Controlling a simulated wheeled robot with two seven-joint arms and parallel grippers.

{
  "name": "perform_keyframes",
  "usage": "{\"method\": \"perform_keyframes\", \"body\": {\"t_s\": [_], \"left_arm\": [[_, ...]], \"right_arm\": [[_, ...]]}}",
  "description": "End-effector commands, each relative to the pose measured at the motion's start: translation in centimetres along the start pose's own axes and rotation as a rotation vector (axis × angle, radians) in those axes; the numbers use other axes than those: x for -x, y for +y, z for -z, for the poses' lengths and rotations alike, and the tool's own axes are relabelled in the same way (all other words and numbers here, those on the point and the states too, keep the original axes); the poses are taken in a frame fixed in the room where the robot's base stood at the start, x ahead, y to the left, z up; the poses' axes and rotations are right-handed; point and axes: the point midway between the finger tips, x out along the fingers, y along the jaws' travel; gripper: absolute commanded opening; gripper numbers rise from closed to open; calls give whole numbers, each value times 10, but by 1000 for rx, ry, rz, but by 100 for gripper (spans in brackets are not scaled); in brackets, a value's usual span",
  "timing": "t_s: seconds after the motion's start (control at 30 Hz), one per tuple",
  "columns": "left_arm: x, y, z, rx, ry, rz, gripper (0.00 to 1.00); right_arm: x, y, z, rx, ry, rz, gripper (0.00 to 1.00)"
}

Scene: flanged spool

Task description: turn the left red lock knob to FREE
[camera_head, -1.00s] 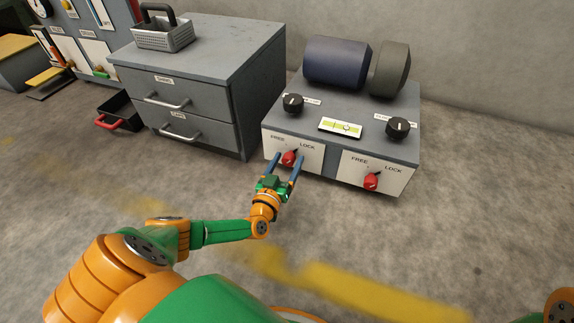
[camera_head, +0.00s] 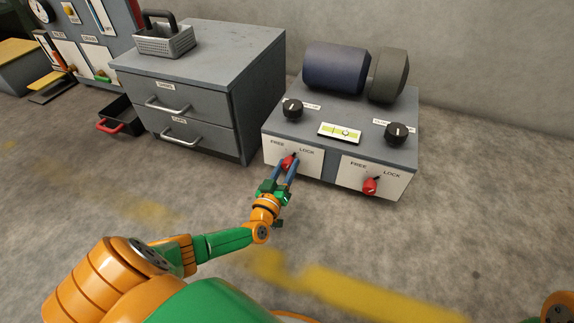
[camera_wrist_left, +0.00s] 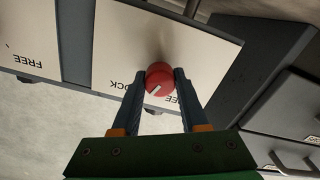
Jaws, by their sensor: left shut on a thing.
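The left red lock knob (camera_head: 289,161) sits on the white front plate (camera_head: 310,167) of the grey spool unit, between the words FREE and LOCK. In the head view its pointer leans up and right toward LOCK. My left gripper (camera_head: 286,167) is shut on this knob. In the left wrist view the red knob (camera_wrist_left: 159,73) is between the two fingertips (camera_wrist_left: 160,78), and its white mark points toward the LOCK side. The right red knob (camera_head: 370,186) on the other plate is untouched, its pointer toward LOCK. My right gripper is out of view.
The blue-grey spool (camera_head: 337,65) lies on top of the unit, with black dials (camera_head: 397,132) and a level gauge (camera_head: 340,133). A grey drawer cabinet (camera_head: 195,85) stands close on the left. The floor in front is clear.

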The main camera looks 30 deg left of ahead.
Motion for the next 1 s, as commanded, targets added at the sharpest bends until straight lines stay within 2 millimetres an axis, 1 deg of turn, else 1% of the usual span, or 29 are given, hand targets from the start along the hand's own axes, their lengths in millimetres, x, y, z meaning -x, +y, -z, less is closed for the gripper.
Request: {"method": "perform_keyframes", "body": {"t_s": [0.6,0.8,1.0], "left_arm": [[1,-1,-2,581,-1,1,0],[1,-1,-3,748,-2,2,0],[0,-1,-2,876,-1,1,0]], "right_arm": [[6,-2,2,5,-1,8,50],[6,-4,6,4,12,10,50],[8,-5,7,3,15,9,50]]}}
